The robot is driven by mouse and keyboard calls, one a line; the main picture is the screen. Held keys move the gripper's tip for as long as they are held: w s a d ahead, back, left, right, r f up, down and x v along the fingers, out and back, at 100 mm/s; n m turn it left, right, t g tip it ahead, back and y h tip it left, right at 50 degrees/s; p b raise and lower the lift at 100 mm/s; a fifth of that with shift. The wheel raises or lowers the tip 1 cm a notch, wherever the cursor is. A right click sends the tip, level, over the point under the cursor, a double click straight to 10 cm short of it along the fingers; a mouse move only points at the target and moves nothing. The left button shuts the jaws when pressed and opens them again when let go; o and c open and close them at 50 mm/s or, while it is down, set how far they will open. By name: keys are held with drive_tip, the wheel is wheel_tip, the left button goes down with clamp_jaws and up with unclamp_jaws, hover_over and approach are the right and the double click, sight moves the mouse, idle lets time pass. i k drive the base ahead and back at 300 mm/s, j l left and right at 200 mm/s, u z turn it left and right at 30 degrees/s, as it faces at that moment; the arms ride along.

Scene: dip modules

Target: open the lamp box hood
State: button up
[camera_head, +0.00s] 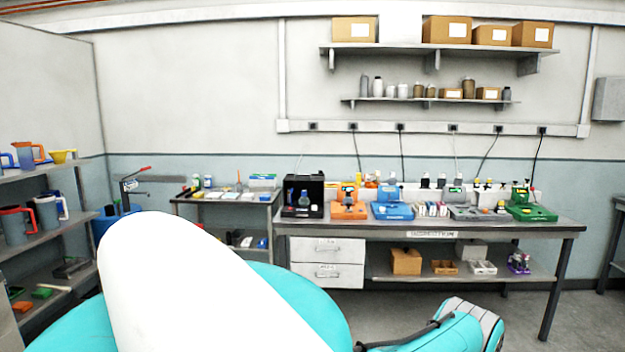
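A black box (316,209), which I take to be the lamp box, stands at the left end of the long workbench (430,224). A small bottle (304,199) with a bluish-grey body shows within its dark front. At this distance I cannot make out the hood's edge or whether it is raised. Parts of my white and teal arm fill the lower left and lower middle of the picture, well short of the bench. My gripper's fingers do not show.
Right of the box stand an orange module (349,210), a blue module (392,211), a grey module (472,213) and a green module (531,212). A side table (226,202) stands left of the bench. Shelving with jugs (40,233) is at far left. Floor shows before the bench.

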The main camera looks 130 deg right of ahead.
sight(298, 177)
drive_tip(key=z, duration=3.9)
